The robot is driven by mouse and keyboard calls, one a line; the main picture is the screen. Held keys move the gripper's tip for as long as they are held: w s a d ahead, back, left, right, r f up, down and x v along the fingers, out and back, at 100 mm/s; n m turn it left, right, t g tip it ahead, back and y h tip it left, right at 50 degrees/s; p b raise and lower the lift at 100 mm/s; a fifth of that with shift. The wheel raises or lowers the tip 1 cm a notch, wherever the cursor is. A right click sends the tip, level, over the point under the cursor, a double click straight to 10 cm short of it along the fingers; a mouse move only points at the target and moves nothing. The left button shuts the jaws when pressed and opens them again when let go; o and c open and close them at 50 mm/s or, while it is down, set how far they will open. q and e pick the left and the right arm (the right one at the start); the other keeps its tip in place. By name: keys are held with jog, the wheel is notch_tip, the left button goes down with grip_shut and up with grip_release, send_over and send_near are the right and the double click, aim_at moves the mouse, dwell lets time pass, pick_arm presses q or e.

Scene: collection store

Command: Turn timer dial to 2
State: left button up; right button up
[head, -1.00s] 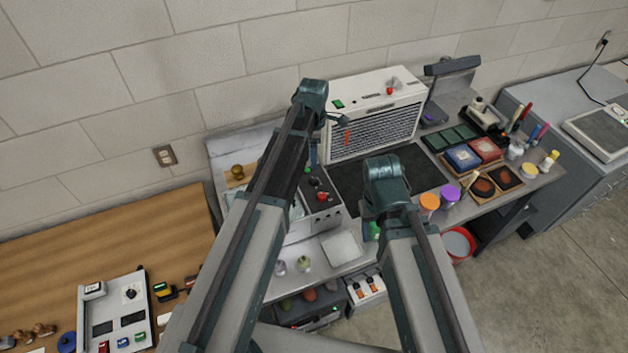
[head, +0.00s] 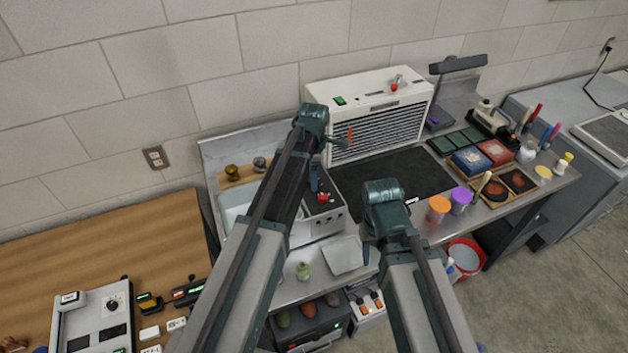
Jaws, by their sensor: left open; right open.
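A black round dial (head: 112,303) sits on a pale plate on the grey control panel (head: 90,325) on the wooden table at lower left; its number marks are too small to read. My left gripper (head: 322,163) is open and empty, in front of the white louvred unit and well right of the dial. My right arm's end (head: 385,197) is over the dark mat, farther right; its fingers are mostly hidden behind the wrist. Neither gripper touches the dial.
A grey box with a red knob (head: 323,198) stands behind my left arm, beside the sink. The white louvred unit (head: 380,110) stands against the wall. Small devices (head: 150,303) lie right of the panel. The back of the wooden table (head: 110,240) is clear.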

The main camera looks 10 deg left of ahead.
pick_arm(q)
jog(key=shift+c, duration=0.2)
grip_shut()
dwell(0.3)
jog(key=m, duration=1.1)
jog(key=shift+m, duration=0.5)
dwell(0.3)
